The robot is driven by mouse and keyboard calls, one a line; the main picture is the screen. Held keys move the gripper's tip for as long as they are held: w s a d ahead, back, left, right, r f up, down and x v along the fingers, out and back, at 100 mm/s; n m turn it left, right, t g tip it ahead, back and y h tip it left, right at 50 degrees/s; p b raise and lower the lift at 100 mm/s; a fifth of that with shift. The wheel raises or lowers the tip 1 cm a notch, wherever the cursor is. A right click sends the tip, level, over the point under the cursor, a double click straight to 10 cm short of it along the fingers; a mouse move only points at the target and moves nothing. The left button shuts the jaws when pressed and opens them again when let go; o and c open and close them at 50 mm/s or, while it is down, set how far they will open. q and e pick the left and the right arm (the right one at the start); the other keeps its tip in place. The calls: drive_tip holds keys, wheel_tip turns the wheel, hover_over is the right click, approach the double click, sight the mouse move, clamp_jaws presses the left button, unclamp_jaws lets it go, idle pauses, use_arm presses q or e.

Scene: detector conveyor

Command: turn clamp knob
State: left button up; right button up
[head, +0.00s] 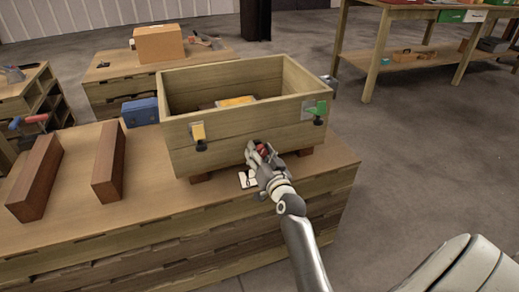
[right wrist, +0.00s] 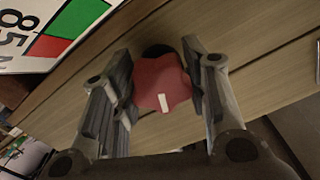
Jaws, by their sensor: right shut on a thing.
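The clamp knob (right wrist: 160,82) is red and lobed with a white mark on its face. It sits at the wooden front of the crate (head: 225,135). My right gripper (right wrist: 163,92) has a finger on each side of the knob and is shut on it. In the head view my right gripper (head: 262,156) is low at the crate's front, and only a little red of the knob (head: 263,148) shows between its fingers. The white mark points down in the right wrist view. My left gripper is not in view.
A yellow clamp (head: 198,132) and a green clamp (head: 316,109) are on the crate's front. A white card (head: 247,179) with green and red patches is below my right gripper. Two dark wooden beams (head: 108,160) and a blue box (head: 140,111) are to the left on the table (head: 150,205).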

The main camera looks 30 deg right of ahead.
drive_tip(key=shift+r+m+p, duration=0.2)
drive_tip(key=shift+m+p, duration=0.2)
drive_tip(key=shift+m, duration=0.2)
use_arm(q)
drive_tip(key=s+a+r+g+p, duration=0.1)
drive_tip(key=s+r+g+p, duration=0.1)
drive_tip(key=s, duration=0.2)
use_arm(e)
drive_tip(key=m, duration=0.3)
drive_tip(key=m+p, duration=0.1)
drive_tip(key=m, duration=0.2)
use_arm(q)
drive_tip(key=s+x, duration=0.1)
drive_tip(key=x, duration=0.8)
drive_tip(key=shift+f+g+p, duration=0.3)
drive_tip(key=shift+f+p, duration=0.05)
drive_tip(key=shift+p, duration=0.1)
use_arm(e)
drive_tip(key=shift+m, duration=1.2)
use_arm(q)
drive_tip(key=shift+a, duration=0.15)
use_arm(e)
drive_tip(key=o, duration=1)
drive_tip(key=shift+o, duration=0.2)
drive_tip(key=shift+f, duration=0.1)
drive_tip(key=shift+s, duration=0.1)
